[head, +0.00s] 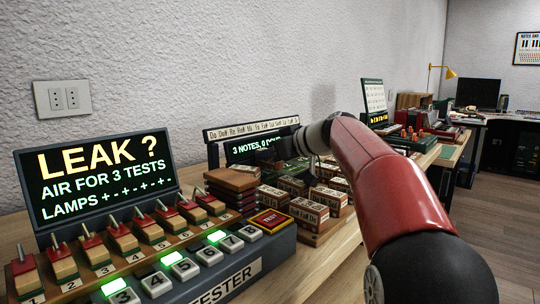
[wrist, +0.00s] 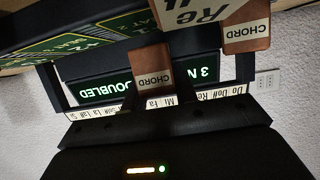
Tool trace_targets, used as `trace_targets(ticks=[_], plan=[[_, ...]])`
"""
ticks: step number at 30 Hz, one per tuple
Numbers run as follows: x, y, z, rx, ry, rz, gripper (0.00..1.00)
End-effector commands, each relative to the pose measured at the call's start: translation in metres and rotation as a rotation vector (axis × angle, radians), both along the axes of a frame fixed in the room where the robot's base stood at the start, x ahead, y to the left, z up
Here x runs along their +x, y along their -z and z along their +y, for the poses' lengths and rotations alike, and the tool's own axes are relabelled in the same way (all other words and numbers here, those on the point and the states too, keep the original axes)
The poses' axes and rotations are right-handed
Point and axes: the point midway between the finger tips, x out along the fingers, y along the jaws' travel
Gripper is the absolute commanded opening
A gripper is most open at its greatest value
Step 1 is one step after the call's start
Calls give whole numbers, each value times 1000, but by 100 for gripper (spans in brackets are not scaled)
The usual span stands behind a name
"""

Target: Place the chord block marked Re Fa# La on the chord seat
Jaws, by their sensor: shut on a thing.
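In the wrist view, which is upside down, a cream block face reading "Re" with a sharp sign (wrist: 195,14) shows at the top edge; the rest of its marking is cut off. Two brown pieces labelled CHORD (wrist: 152,75) show beside and below it. I cannot tell how the block sits against them. My gripper (head: 294,160), dark, is in front of the "3 NOTES, 0 DOUBLED" screen (head: 252,148). The chord seat is not clearly visible in the head view, behind my gripper and the stacked blocks.
Several note blocks stand in a wooden tray (head: 318,238) right of the yellow-edged TEST button (head: 270,221). Brown slabs (head: 232,180) are stacked left of it. The tester (head: 255,270) with lit keys and the LEAK screen (head: 95,180) fill the front left.

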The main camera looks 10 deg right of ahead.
Motion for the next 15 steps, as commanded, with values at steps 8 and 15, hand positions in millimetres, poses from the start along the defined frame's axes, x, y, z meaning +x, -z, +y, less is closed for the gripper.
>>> trace_targets(ticks=[8, 15], plan=[[2, 13, 1, 4, -6, 23, 50], [2, 13, 2, 4, -7, 24, 50]])
